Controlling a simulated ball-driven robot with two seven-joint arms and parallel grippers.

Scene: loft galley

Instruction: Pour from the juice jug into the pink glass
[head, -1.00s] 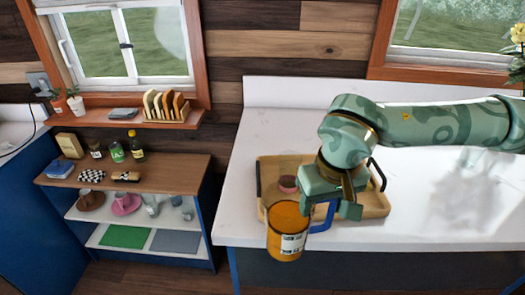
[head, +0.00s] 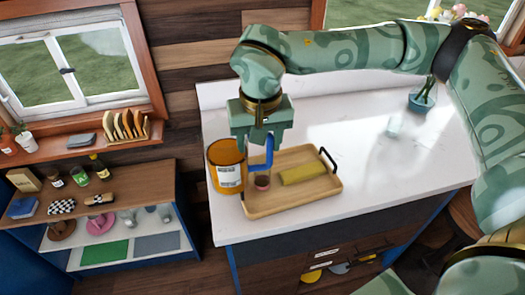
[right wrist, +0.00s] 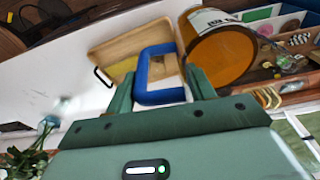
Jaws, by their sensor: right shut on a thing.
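The juice jug (head: 226,172) is amber with a white label and a blue handle (head: 269,156). My right gripper (head: 262,149) is shut on that handle and holds the jug about upright at the tray's left edge. The right wrist view shows the jug (right wrist: 222,58) beside the fingers (right wrist: 168,92), with the blue handle between them. A small pinkish glass (head: 262,183), which looks like the pink glass, stands on the wooden tray (head: 275,207), just right of the jug and below the gripper. My left gripper is not in view.
A yellow-green block or cloth (head: 304,173) lies on the tray. A shelf (head: 135,187) with small goods is at left. The counter right of the tray is clear.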

